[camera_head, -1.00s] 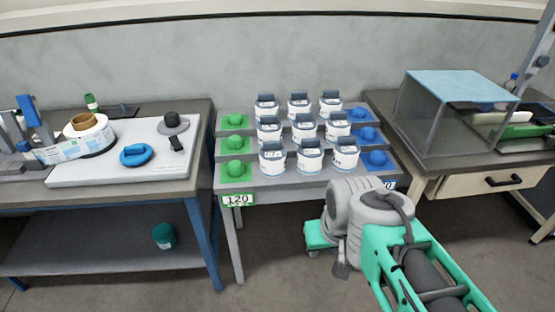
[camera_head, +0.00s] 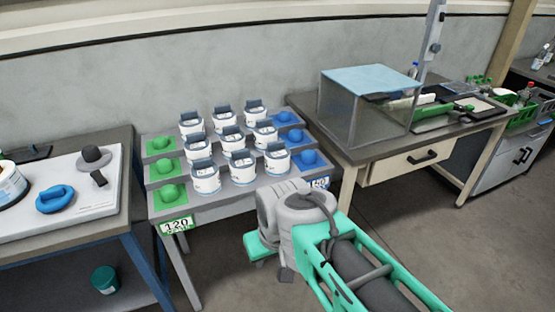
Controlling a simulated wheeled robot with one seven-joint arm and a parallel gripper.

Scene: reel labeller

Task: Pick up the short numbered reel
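Several white reels (camera_head: 206,181) with dark blue-grey tops and printed bands stand upright in rows on a stepped grey stand (camera_head: 236,201). The print is too small to read, and I cannot tell which reel is the short numbered one. My arm reaches in from the bottom right, with its grey joint housing in front of the stand's right front corner. My gripper cannot be made out; no fingertips show. No reel is visibly held.
Green knobbed blocks (camera_head: 169,192) line the stand's left side and blue ones (camera_head: 308,157) its right. A "120" sign (camera_head: 177,225) hangs at the front left. A bench (camera_head: 128,225) stands left; a desk (camera_head: 345,149) with a clear box (camera_head: 362,108) stands right. Open floor lies right.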

